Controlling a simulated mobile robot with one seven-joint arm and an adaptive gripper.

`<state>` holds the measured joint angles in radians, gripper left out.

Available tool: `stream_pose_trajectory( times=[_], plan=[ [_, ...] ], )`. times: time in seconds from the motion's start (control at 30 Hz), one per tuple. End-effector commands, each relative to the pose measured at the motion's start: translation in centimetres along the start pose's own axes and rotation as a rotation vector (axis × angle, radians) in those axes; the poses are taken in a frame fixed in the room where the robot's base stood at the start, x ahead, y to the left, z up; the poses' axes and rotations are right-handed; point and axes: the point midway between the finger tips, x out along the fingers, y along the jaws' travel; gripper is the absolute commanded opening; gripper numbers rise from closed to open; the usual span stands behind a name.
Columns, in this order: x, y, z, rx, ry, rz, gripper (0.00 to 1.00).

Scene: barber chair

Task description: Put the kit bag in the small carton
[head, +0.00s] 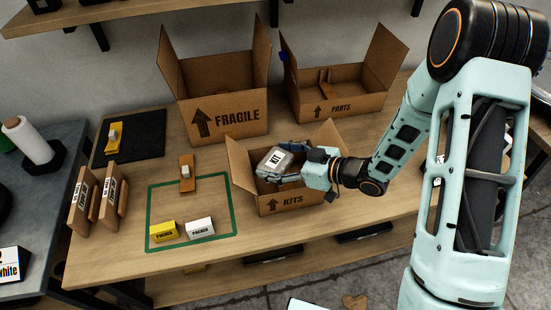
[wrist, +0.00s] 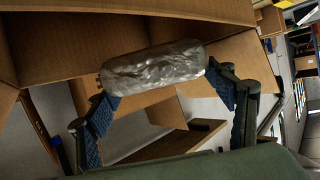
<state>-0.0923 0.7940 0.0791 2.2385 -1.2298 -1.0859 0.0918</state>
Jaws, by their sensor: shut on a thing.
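The kit bag (head: 274,159) is a silvery-grey pouch with a white KIT label. My gripper (head: 297,166) is shut on it and holds it over the opening of the small carton marked KITS (head: 294,203). The carton's flaps stand open. I cannot tell how far the bag is below its rim. In the wrist view, the crinkled clear-grey bag (wrist: 155,74) lies between the blue finger pads of my gripper (wrist: 160,92), with cardboard behind it. The bag hides much of the carton's inside.
A large FRAGILE carton (head: 220,113) and an open PARTS carton (head: 345,104) stand behind. Left of the small carton, a green outline (head: 149,215) surrounds a yellow box (head: 163,231) and a white box (head: 200,229). Brown packs (head: 84,200) stand near the table's left edge.

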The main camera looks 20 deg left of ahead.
Motion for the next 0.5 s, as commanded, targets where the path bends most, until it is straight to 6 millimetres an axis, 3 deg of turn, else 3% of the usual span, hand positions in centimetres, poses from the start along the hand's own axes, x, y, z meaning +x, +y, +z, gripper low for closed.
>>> stream_pose_trajectory(
  times=[0.03, 0.07, 0.2, 0.5],
  plan=[
    [-0.01, 0.01, -0.12, -0.001, 0.002, 0.0, 0.45],
    [-0.01, 0.0, -0.06, 0.0, 0.0, 0.0, 0.78],
    [-0.01, 0.0, -0.07, 0.0, 0.0, 0.0, 0.93],
    [-0.05, -0.02, -0.16, 0.0, 0.0, 0.0, 0.93]
  ],
)
